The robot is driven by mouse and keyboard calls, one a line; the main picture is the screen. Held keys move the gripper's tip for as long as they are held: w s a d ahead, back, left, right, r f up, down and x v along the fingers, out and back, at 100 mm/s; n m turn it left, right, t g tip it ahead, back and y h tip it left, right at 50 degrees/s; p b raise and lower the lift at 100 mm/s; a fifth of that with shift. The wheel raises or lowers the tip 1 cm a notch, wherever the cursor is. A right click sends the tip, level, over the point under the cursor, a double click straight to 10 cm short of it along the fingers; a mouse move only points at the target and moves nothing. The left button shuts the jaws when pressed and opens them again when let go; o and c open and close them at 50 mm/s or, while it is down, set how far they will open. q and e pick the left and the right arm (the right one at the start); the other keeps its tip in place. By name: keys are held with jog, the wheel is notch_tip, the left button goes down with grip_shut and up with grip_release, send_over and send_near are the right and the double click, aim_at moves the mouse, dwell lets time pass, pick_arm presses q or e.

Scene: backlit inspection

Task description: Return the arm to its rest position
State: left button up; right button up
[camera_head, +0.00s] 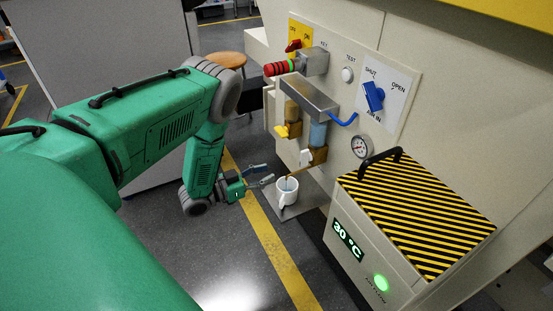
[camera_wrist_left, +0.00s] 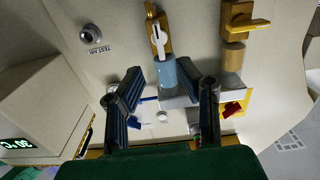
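My left arm is green and reaches in from the left in the head view. Its gripper (camera_head: 268,175) is low in front of the panel, just left of a white mug (camera_head: 287,193), with a small gap to it. In the left wrist view the two dark fingers of this gripper (camera_wrist_left: 168,88) are spread apart with nothing gripped between them. The mug stands upright on a grey drip plate (camera_head: 311,195) under a brass tap with a white handle (camera_head: 306,157). My right gripper is in neither view.
The panel carries a blue lever (camera_head: 374,97), a red knob (camera_head: 293,45), a yellow-handled tap (camera_head: 288,130) and a gauge (camera_head: 362,147). A striped box (camera_head: 415,210) reading 30 °C stands at right. A stool (camera_head: 226,60) is behind my arm. Floor in front is clear.

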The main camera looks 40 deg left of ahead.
pick_arm(q)
jog(key=shift+s, duration=0.2)
dwell(0.4)
jog(key=s+d+f+n+g+y+p, duration=0.3)
jog(key=s+d+f+g+y, duration=0.15)
jog(key=s+d+g, duration=0.4)
jog(key=s+d+r+g+y+p, duration=0.1)
jog(key=s+d+r+g, duration=0.1)
jog(key=s, duration=0.7)
jog(key=s+d+r+g+y+p, duration=0.1)
jog(key=s+d+r+g, duration=0.1)
jog(key=s+g, duration=0.3)
jog(key=s+d, duration=0.1)
jog(key=s, duration=0.3)
jog(key=shift+s+d+r+n, duration=0.2)
jog(key=shift+s+d+n, duration=0.1)
jog(key=shift+d, duration=0.05)
jog(key=shift+g, duration=0.25)
jog(key=shift+w+d, duration=0.1)
jog(key=shift+d, duration=0.05)
